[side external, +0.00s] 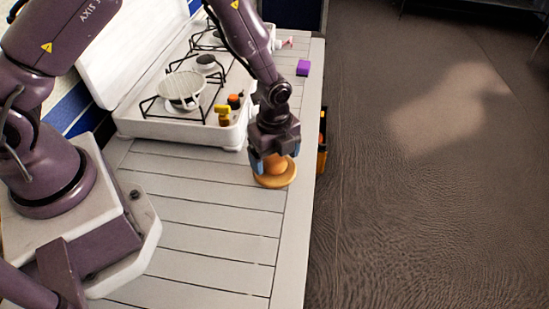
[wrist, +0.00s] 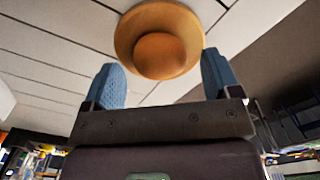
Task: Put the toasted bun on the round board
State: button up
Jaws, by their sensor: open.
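The toasted bun (wrist: 160,55) is a round, orange-brown lump resting on the round board (wrist: 130,38), a tan disc, in the wrist view. In the side external view the bun (side external: 277,168) shows just below my gripper (side external: 272,160), with the board (side external: 276,182) under it on the slatted counter. My gripper is open, and in the wrist view its two blue fingertips (wrist: 160,78) stand on either side of the bun's near edge, with gaps between them and the bun. Part of the bun is hidden by the gripper in the side external view.
A white stove (side external: 180,120) with black grates and a round grill rack (side external: 181,88) stands behind my gripper. Coloured knobs line its front.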

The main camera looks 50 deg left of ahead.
notch_tip(320, 180, up, 11)
notch_tip(320, 180, up, 10)
jog(key=n+t, duration=0.2)
jog(key=n, duration=0.3)
send_over(274, 160)
jog(key=s+a, duration=0.2)
jog(key=s, duration=0.1)
jog(key=s+a+r+n+t, duration=0.3)
jog(key=s+a+r+n, duration=0.1)
jog(key=s+r+n, duration=0.7)
jog(key=shift+s+n+t, duration=0.3)
jog(key=shift+s+n, duration=1)
jog(key=shift+s, duration=0.75)
